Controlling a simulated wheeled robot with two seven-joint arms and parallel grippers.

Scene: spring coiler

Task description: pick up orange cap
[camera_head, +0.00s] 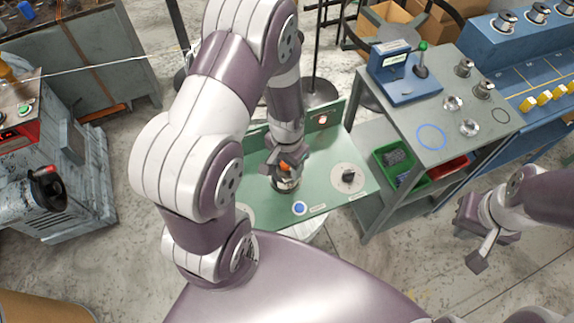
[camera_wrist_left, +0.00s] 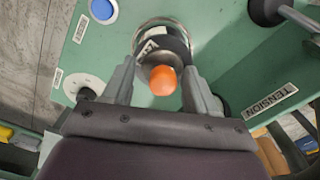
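The orange cap (camera_wrist_left: 163,80) sits on a round metal-and-black spool-like part (camera_wrist_left: 163,48) on the green panel (camera_wrist_left: 225,40). In the head view the cap (camera_head: 284,166) is partly covered by my left gripper (camera_head: 283,170). In the left wrist view my left gripper (camera_wrist_left: 162,82) is open. Its two fingers stand on either side of the cap, with a gap visible on both sides. Whether the fingertips are level with the cap is hard to tell. My right gripper (camera_head: 476,236) is far to the right, away from the panel, with its finger opening unclear.
The panel carries a blue button (camera_head: 299,208) and a black knob on a white dial (camera_head: 348,176). A "TENSION" label (camera_wrist_left: 270,99) is beside the spool-like part. A grey workbench (camera_head: 460,135) stands to the right, with a green bin (camera_head: 400,165) below its top.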

